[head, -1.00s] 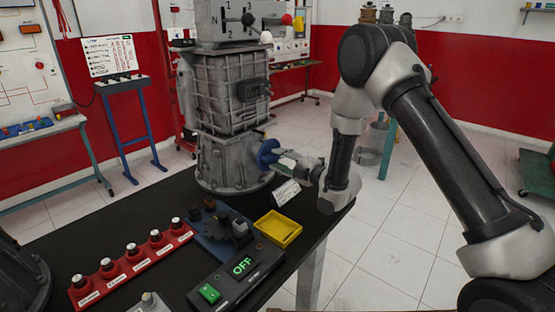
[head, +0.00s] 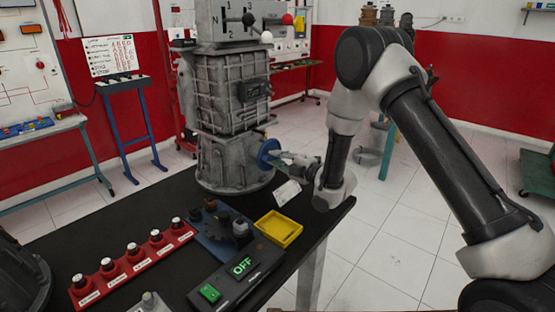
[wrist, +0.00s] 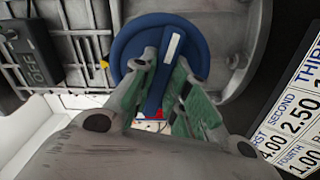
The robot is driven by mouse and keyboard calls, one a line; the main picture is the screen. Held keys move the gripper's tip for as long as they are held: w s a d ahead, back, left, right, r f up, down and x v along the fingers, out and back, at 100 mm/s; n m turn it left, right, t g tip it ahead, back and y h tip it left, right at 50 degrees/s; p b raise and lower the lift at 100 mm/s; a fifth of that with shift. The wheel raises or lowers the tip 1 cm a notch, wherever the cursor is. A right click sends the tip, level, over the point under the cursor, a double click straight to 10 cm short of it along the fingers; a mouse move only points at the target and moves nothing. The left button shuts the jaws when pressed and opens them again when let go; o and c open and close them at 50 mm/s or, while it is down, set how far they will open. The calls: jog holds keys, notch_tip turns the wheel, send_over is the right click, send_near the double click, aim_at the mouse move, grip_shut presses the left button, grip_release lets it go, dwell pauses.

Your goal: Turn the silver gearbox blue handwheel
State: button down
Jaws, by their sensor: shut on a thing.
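The silver gearbox (head: 228,110) stands upright at the far end of the black table. Its blue handwheel (head: 268,153) sits low on its right side. In the wrist view the blue handwheel (wrist: 133,48) fills the top middle, with a blue bar across it that carries a white mark. My gripper (head: 280,156) reaches the wheel from the right. In the wrist view the fingers of my gripper (wrist: 160,75), with green pads, are shut on that bar from both sides. The lower part of the bar is partly hidden between the fingers.
A label card (head: 287,192) with gear ratios stands below my gripper. Open floor lies right of the table.

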jog(key=m, duration=0.6)
jog(key=shift+f, duration=0.1)
jog(key=m, duration=1)
jog(key=shift+m, duration=2.1)
jog(key=c, duration=1.4)
grip_release()
